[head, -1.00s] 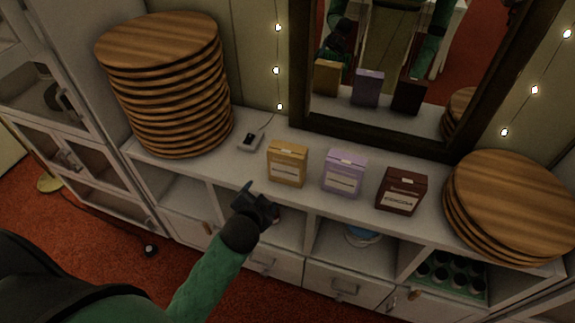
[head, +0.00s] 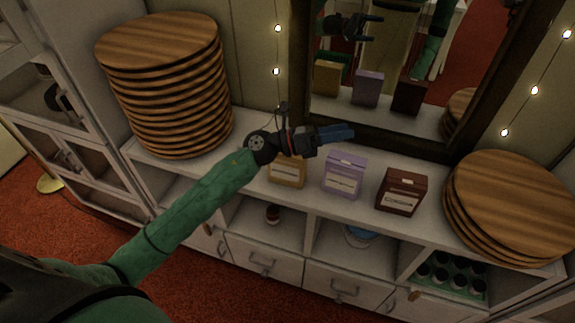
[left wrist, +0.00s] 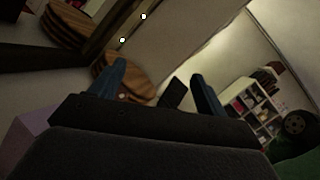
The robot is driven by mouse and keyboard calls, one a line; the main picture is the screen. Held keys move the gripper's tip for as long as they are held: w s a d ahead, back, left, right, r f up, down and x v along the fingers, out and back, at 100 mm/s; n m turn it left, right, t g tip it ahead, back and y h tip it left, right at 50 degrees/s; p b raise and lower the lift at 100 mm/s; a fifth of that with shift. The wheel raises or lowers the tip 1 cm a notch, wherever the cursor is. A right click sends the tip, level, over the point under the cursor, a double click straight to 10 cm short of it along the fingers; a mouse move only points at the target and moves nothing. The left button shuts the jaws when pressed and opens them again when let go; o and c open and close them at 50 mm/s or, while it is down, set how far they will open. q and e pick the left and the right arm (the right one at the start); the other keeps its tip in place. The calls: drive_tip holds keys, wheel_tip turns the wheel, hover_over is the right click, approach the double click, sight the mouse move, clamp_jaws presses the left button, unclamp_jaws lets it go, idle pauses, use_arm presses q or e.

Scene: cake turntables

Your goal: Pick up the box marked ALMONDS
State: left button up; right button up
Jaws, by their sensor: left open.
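Three boxes stand in a row on the white cabinet top: a yellow box (head: 288,173), a lilac box (head: 343,175) and a dark red-brown box (head: 402,191). Each has a pale label; the print is too small for me to read surely, so I cannot tell which says ALMONDS. My left gripper (head: 338,133) is open and empty, pointing right, above and behind the yellow and lilac boxes. It hides the yellow box's top. In the left wrist view its blue fingers (left wrist: 162,88) are apart, with the lilac box (left wrist: 36,128) at lower left. My right gripper is not in view.
A tall stack of wooden boards (head: 165,85) stands left, a lower stack (head: 510,205) right. A dark-framed mirror (head: 430,137) stands behind the boxes and reflects them. Open shelves below hold a blue-and-white item (head: 360,236) and a green tray (head: 448,286).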

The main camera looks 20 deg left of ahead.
use_arm(q)
wheel_tip(320, 180, down, 3)
drive_tip(key=m+g+y, duration=0.2)
drive_tip(key=m+g, duration=0.2)
drive_tip(key=m, duration=0.1)
drive_tip(key=m+g+y, duration=0.3)
drive_tip(key=m+y, duration=0.3)
drive_tip(key=y, duration=0.7)
approach(287, 165)
drive_tip(key=w, duration=0.3)
drive_tip(key=shift+w+d+f, duration=0.25)
drive_tip(key=shift+a+f, duration=0.1)
drive_tip(key=shift+a, duration=0.05)
drive_tip(key=shift+f, duration=0.2)
drive_tip(key=shift+d+f+p, duration=0.3)
drive_tip(key=shift+p, duration=0.1)
drive_tip(key=shift+d+f, duration=0.2)
drive_tip(key=shift+f, duration=0.4)
drive_tip(key=p+x, duration=0.3)
drive_tip(key=x, duration=0.1)
drive_tip(key=shift+s+d+r, duration=0.15)
drive_tip(key=shift+s+d, duration=0.1)
drive_tip(key=shift+s, duration=0.05)
drive_tip(key=shift+d+f+p, duration=0.2)
drive_tip(key=shift+f+p, duration=0.25)
drive_tip(key=shift+f, duration=0.2)
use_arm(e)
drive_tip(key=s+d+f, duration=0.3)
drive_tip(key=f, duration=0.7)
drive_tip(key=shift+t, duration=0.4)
